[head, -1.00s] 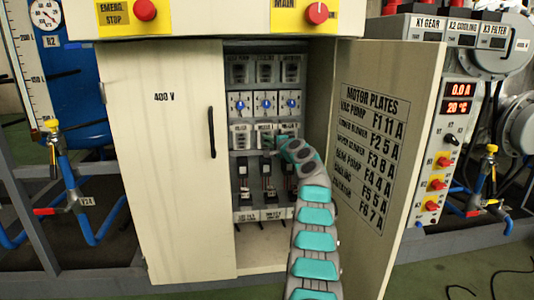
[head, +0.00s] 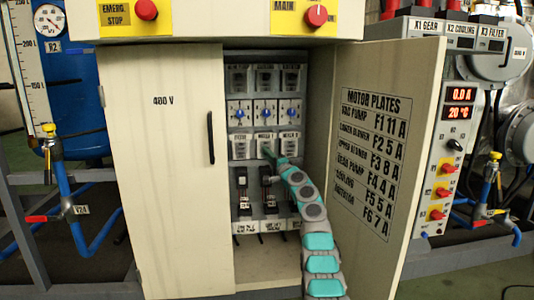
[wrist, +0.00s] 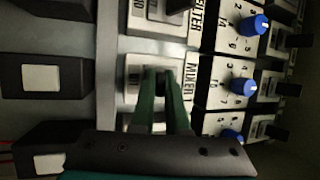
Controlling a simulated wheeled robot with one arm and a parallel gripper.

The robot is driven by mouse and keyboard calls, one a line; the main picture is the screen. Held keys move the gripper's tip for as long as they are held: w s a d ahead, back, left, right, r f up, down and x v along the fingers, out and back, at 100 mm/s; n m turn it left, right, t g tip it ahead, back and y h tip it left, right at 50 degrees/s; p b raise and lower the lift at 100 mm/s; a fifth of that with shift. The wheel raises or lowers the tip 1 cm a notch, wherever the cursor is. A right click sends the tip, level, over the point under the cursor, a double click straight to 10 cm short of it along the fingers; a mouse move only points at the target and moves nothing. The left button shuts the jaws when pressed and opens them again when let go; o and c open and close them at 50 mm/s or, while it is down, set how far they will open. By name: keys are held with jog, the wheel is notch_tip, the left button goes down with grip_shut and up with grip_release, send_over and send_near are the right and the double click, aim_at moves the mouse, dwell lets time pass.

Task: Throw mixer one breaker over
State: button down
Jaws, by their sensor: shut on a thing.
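The mixer breaker (wrist: 133,68) is a pale module with a MIXER label, sideways in the wrist view. In the head view it appears to be the middle module (head: 264,137) of the row below the blue knobs. My gripper (wrist: 160,78) has its two green fingers close together on the front of this module, shut on its small dark lever. The fingers hide most of the lever, so its position cannot be told. In the head view my gripper (head: 268,152) reaches into the cabinet from the lower right.
The cabinet's left door (head: 165,180) is shut; its right door (head: 372,180) stands open beside my arm. A neighbouring breaker (wrist: 160,18) and several blue knobs (wrist: 243,87) are close to my fingers. Black switches (head: 243,180) sit below.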

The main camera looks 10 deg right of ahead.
jog(key=shift+f+y, duration=0.2)
jog(key=shift+y, duration=0.1)
dwell(0.5)
jog(key=c, duration=1.2)
grip_release()
jog(key=shift+w, duration=0.1)
